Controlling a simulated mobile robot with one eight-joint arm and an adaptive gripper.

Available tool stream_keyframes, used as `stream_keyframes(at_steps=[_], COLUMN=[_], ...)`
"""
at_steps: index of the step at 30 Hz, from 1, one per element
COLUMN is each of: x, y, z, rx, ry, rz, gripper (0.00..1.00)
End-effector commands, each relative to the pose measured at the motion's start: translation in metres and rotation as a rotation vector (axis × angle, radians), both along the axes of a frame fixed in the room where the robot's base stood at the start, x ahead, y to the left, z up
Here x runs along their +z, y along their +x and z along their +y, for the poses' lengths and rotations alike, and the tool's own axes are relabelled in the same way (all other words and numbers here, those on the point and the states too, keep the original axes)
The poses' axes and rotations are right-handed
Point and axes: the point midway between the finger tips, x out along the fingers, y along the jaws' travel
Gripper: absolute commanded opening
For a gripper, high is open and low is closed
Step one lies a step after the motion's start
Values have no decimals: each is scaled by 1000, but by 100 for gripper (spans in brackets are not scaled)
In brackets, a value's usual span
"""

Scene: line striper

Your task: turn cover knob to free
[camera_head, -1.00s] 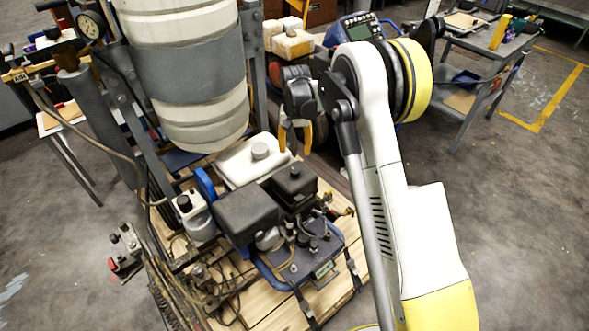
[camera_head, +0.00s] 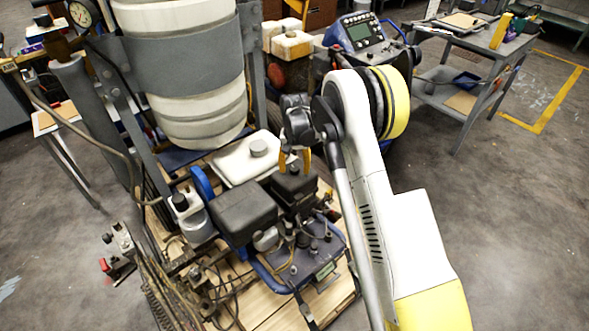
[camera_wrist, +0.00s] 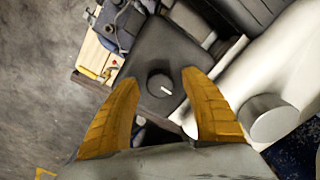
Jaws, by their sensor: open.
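The cover knob (camera_wrist: 160,85) is a round black knob with a short white mark, on top of a dark square cover (camera_wrist: 165,50). In the wrist view it lies between and just beyond the fingertips of my gripper (camera_wrist: 160,80). In the head view my gripper (camera_head: 294,160) points down over the small black cover (camera_head: 292,188) on the engine. The knob is hard to make out there, close to the fingertips. I cannot tell whether a finger touches it.
A white tank with a round cap (camera_head: 258,148) stands beside the cover. A larger black box (camera_head: 243,212) sits to its left. A big strapped barrel (camera_head: 185,70) and grey posts stand behind. A blue machine with a screen (camera_head: 362,35) stands at the back.

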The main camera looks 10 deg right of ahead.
Motion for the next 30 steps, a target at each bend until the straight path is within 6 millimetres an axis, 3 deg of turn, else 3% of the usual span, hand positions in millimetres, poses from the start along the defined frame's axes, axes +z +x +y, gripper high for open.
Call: stream_keyframes(at_steps=[1, 2, 6, 7, 19, 30], x=[0, 0, 0, 0, 1, 1], y=[0, 0, 0, 0, 0, 0], z=[0, 0, 0, 0, 0, 0], rx=[0, 0, 0, 0, -57, -335], ry=[0, 0, 0, 0, 0, 0], rz=[0, 0, 0, 0, 0, 0], gripper=[54, 46, 3, 0, 0, 0])
